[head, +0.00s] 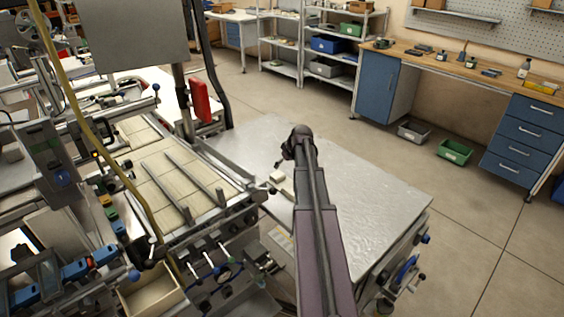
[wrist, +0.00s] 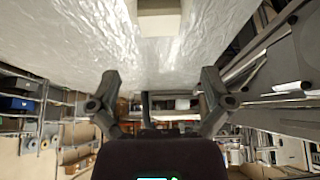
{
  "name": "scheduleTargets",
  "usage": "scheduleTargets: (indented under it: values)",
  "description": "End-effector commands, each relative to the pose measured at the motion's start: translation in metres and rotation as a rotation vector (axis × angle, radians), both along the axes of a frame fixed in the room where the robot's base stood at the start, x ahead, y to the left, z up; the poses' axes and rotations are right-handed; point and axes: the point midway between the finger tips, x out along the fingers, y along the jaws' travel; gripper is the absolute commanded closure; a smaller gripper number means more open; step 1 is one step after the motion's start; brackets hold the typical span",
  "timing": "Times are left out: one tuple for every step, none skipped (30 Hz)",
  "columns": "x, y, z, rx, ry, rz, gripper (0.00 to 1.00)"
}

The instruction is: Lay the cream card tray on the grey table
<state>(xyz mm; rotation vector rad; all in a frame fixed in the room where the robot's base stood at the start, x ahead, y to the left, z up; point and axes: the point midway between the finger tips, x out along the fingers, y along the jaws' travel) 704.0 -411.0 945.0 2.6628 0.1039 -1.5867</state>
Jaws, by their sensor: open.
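The grey table (head: 365,180) has a shiny, crinkled top and fills the middle of the head view. A small cream block-like thing (head: 277,177), which looks like the cream card tray, sits at the table's left side, left of my arm. A cream thing also shows at the top centre of the wrist view (wrist: 160,22), cut off by the frame edge. My gripper (wrist: 160,78) is open and empty, its two fingers wide apart, with the cream thing beyond the gap. In the head view my arm hides most of the gripper.
A machine with a slatted cream bed (head: 165,180) and rails stands left of the table. An open cream box (head: 150,292) is below it. A red box (head: 200,101) hangs on a post behind. Most of the tabletop right of my arm is clear.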

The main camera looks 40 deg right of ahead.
Motion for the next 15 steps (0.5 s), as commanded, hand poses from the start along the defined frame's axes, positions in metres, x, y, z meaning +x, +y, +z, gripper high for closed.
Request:
scheduleTargets:
  values:
    - [-0.003,0.000,0.009,0.000,0.000,0.000,0.00]
    - [-0.004,0.000,0.011,0.000,0.000,0.000,0.00]
    - [-0.006,0.000,0.013,0.000,0.000,0.000,0.00]
    - [-0.007,0.000,0.015,0.000,0.000,0.000,0.00]
    - [-0.008,0.000,0.017,0.000,0.000,0.000,0.00]
    - [-0.009,0.000,0.019,0.000,0.000,0.000,0.00]
    - [-0.010,0.000,0.020,0.000,0.000,0.001,0.00]
    - [-0.010,0.000,0.021,0.000,0.000,0.001,0.00]
    - [-0.011,0.000,0.023,0.000,0.000,0.001,0.00]
    - [-0.012,-0.001,0.024,0.000,0.000,0.001,0.00]
    - [-0.012,-0.001,0.024,0.000,0.000,0.001,0.00]
    - [-0.013,-0.001,0.025,0.000,0.000,0.001,0.00]
    - [-0.013,-0.001,0.025,0.000,0.000,0.001,0.00]
    - [-0.013,-0.001,0.025,0.000,0.000,0.001,0.00]
    - [-0.014,-0.001,0.025,0.000,0.000,0.001,0.00]
